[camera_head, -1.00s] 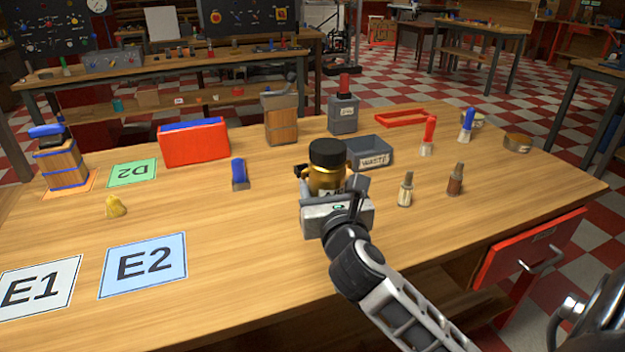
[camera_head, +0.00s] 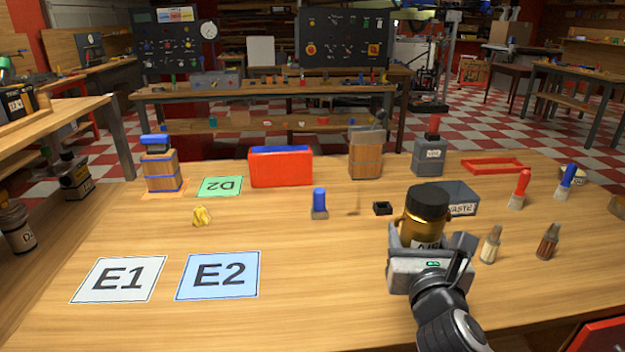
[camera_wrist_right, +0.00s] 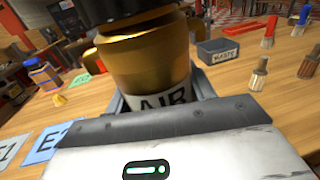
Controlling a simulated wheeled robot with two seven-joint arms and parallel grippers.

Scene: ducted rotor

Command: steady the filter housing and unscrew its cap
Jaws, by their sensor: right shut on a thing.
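The filter housing (camera_head: 420,229) is a brass-coloured jar labelled AIR, upright at the right front of the table. Its black cap (camera_head: 428,201) sits on top. My right gripper (camera_head: 432,248) is shut around the housing's lower body, below the cap. In the right wrist view the housing (camera_wrist_right: 150,62) fills the space between the fingers, and the cap is cut off by the top edge. The gripper hides the housing's bottom, so I cannot tell whether it touches the table. My left gripper is not in view.
The grey WASTE bin (camera_head: 461,196) stands close behind the housing. A small black holder (camera_head: 382,208) lies left of it, and two brushes (camera_head: 491,244) (camera_head: 548,241) stand to its right. Cards E1 (camera_head: 120,279) and E2 (camera_head: 218,275) lie left, with bare table between.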

